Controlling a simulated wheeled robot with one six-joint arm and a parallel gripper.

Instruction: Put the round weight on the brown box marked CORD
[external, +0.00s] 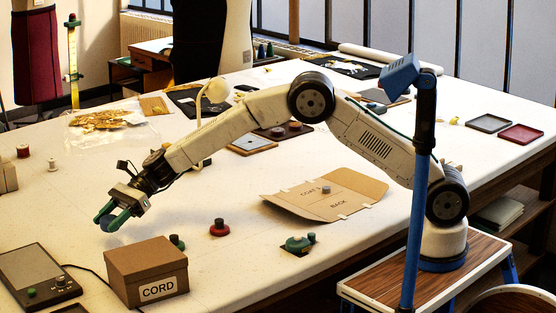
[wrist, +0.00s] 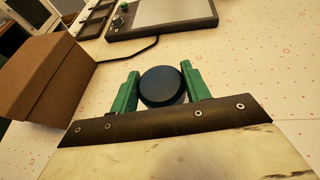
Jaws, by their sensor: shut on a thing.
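The brown box (external: 130,262) marked CORD stands on the white table at the front left. It also shows at the left edge of the wrist view (wrist: 45,72). My gripper (external: 108,222) is above the table, behind and a little left of the box in the external view. In the wrist view its green fingers (wrist: 160,78) are shut on a round dark weight (wrist: 163,85), seen between them. The weight is hard to make out in the external view. The gripper is beside the box, not over it.
A grey device (external: 38,275) with a cable lies left of the box. A green-based knobbed piece (external: 176,242) stands just behind the box, and a red one (external: 219,229) farther right. An open flat carton (external: 325,193) lies mid-table.

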